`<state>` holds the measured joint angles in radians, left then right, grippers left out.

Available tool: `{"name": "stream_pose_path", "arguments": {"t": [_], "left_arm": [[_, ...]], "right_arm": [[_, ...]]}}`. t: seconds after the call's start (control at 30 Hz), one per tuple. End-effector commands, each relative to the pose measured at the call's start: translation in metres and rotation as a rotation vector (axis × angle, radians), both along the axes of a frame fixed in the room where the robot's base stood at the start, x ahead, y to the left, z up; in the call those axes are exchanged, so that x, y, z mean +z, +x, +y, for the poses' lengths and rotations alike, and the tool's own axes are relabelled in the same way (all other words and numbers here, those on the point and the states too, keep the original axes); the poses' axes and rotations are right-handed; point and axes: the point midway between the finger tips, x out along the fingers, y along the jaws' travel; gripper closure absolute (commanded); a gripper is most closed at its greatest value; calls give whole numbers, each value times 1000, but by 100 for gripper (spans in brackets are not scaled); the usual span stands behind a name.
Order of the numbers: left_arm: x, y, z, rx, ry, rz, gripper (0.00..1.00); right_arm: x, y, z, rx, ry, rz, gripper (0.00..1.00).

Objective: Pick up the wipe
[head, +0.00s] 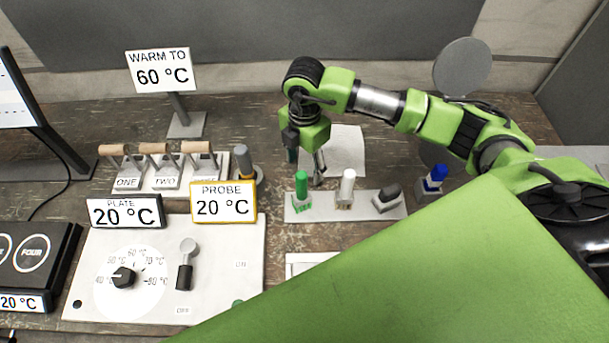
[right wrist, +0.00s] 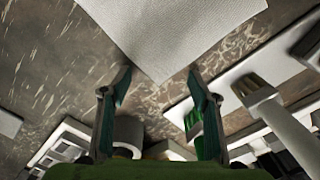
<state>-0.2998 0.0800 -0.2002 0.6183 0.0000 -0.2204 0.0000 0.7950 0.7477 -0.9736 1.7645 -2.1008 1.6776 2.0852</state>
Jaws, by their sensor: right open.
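The wipe is a flat white textured sheet (head: 346,148) lying on the worn wooden bench, behind the holder of small tools. In the right wrist view the wipe (right wrist: 178,32) fills the upper middle, with one corner pointing between the fingertips. My right gripper (head: 305,165) points down at the left edge of the wipe and partly covers it. In the right wrist view its two fingers (right wrist: 158,82) are apart with nothing between them. I cannot tell its exact height above the bench. My left gripper is not in view.
A light holder (head: 360,207) with green, white and grey pieces stands just in front of the wipe. A blue-topped item (head: 433,178) is to the right. The probe (head: 243,160) and a row of wooden-handled pieces (head: 157,150) stand left. The control panel (head: 215,280) is at front left.

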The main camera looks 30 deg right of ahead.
Motion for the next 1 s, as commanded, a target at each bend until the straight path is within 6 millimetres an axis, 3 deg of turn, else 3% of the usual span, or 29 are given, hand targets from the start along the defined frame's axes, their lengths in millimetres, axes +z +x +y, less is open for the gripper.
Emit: {"name": "stream_pose_path", "arguments": {"t": [0.57, 1.0], "left_arm": [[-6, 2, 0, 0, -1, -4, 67], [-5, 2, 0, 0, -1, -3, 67]], "right_arm": [[-8, 0, 0, 0, 0, 0, 44], [-8, 0, 0, 0, 1, -1, 99]]}}
